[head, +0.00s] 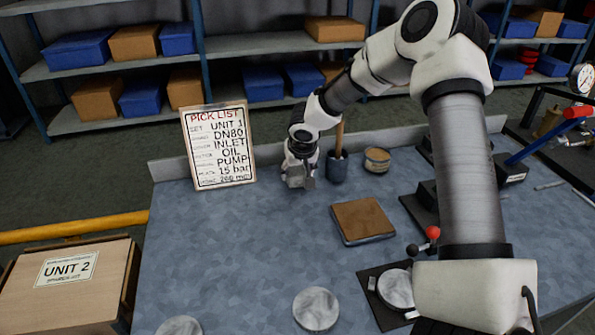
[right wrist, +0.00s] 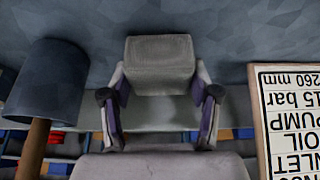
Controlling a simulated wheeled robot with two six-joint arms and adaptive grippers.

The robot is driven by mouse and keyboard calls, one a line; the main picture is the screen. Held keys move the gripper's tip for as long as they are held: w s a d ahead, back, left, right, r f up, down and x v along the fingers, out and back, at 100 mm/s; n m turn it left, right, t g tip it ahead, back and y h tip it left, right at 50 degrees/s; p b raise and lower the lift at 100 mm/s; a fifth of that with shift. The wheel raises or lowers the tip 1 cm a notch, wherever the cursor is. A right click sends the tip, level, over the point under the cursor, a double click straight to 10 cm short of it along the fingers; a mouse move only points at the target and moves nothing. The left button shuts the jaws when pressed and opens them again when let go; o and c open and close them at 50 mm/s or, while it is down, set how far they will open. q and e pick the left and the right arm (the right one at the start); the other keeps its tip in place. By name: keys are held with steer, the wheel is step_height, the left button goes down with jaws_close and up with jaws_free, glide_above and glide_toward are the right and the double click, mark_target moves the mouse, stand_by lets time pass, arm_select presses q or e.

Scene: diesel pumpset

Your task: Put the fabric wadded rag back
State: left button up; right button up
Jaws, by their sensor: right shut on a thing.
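My right gripper (head: 302,180) is at the back of the blue-grey bench, between the pick list board and the dark cup. In the right wrist view its two fingers (right wrist: 160,105) are closed on a grey, cloth-textured block, which I take to be the fabric wadded rag (right wrist: 160,66). In the head view the gripper mostly hides the rag, and only a small grey part shows at the fingertips. I cannot tell whether the rag touches the bench top. My left gripper is not in view.
A tin (head: 377,160), a brown-topped pad (head: 362,221) and round grey discs (head: 316,309) are on the bench (head: 235,255). Its left-middle is clear.

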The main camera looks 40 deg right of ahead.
steer(key=o, duration=1.2)
steer(key=shift+f, duration=0.15)
steer(key=shift+r+p, duration=0.35)
steer(key=shift+r, duration=0.1)
steer(key=v, duration=1.1)
steer(key=shift+s+a+r, duration=0.1)
steer(key=shift+s+r, duration=0.1)
steer(key=shift+r, duration=0.05)
